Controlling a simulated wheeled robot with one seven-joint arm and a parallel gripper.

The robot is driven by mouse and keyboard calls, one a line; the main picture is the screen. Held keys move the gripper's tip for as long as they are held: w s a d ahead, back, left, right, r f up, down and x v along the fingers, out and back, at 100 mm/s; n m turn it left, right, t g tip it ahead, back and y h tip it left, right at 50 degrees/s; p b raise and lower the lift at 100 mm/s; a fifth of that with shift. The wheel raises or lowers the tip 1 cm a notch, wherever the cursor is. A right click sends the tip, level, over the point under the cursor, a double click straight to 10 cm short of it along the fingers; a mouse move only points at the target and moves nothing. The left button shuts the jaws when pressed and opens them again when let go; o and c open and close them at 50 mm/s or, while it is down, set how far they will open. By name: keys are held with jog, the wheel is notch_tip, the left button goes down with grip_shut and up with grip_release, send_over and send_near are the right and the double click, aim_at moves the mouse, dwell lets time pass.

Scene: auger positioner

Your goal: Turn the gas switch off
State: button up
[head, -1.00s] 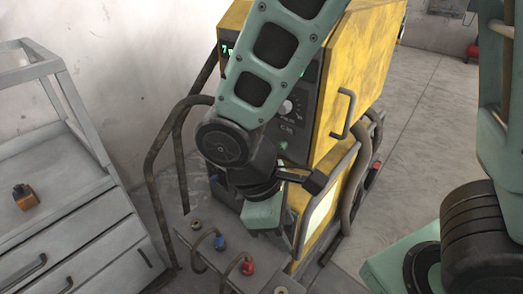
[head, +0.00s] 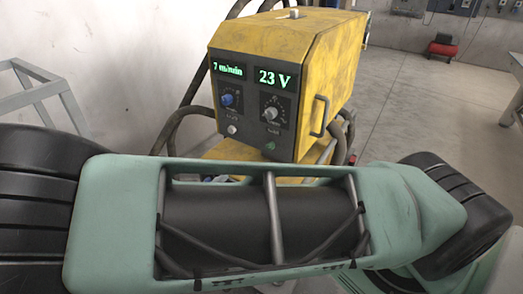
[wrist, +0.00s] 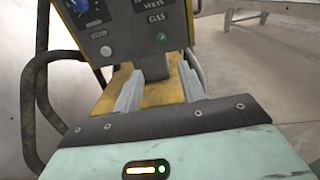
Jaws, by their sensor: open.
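The gas switch (wrist: 161,38) is a small green switch under the "GAS" label on the machine's dark front panel (wrist: 125,42). In the head view it shows as a small green spot (head: 270,146) low on the panel, below the right-hand dial. My gripper (wrist: 160,88) is open and empty in the wrist view. Its two grey fingers are apart and point toward the lower part of the machine, below the switch. They are not seen touching the switch. In the head view my gripper is hidden behind my arm. Which way the switch is set cannot be told.
The yellow machine (head: 330,50) shows "7 m/min" and "23 V". A blue knob (head: 228,99), a dial (head: 272,110) and a white button (head: 232,130) are near the switch. Dark hoses (wrist: 38,110) run at the left. A grey frame (head: 35,85) stands further left. Floor at right is open.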

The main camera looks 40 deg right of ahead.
aim_at(268, 148)
jog(key=p+x, duration=0.3)
jog(key=x, duration=1.3)
jog(key=shift+d+f+p, duration=0.1)
jog(key=shift+d+p, duration=0.2)
jog(key=shift+d, duration=0.05)
grip_shut()
